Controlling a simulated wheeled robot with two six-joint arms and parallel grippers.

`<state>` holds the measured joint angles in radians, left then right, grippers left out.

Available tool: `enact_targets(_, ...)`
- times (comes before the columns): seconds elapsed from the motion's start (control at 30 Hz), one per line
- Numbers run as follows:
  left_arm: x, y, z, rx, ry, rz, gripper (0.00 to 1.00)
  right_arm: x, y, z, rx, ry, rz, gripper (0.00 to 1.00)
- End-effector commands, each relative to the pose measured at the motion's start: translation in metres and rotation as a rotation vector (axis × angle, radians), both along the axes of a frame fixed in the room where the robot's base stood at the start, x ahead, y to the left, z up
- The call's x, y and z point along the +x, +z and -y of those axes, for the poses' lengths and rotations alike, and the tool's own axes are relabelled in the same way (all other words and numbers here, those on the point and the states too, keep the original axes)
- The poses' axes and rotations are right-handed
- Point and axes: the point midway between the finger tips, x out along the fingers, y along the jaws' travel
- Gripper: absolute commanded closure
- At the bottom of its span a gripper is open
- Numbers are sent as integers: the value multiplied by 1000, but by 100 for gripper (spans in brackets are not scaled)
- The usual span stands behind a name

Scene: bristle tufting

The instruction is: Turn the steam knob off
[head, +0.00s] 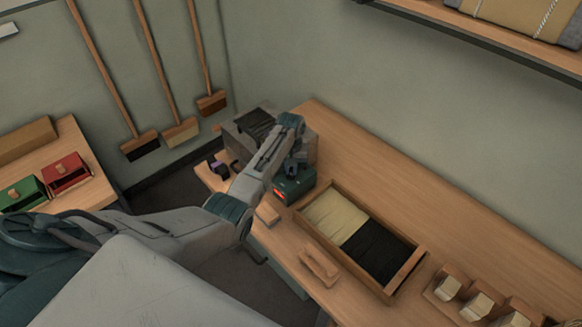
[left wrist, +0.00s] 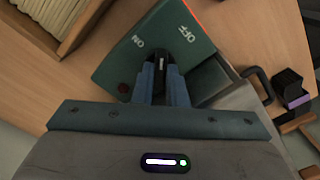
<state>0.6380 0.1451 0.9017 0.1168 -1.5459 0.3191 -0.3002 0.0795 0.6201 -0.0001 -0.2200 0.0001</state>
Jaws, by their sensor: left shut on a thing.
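The steam control is a dark green box (head: 297,191) on the bench beside the grey machine. In the left wrist view the box's face (left wrist: 187,38) carries white ON and OFF lettering, OFF at the upper right and ON at the left. A dark round spot shows near its left corner. My left gripper (head: 291,171) is over the box, its blue fingers (left wrist: 161,78) shut on the black steam knob (left wrist: 160,60). The fingers partly cover the knob, so I cannot tell its exact setting. A red glow shows on the box's side in the head view. My right gripper is out of view.
A wooden tray (head: 419,255) with cream and black bristles lies right of the box. Wooden blocks (head: 319,267) lie near the bench's front edge. The grey machine (head: 304,148) stands behind my arm. The back of the bench is clear.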

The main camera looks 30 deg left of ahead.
Motion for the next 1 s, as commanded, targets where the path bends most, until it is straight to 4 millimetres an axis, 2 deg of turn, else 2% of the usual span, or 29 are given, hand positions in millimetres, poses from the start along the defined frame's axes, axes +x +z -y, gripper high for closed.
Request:
enact_targets(0.6,1,1,0,1,-547,4,100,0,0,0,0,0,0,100)
enact_targets(1.0,2,2,0,1,-731,5,100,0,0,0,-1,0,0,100)
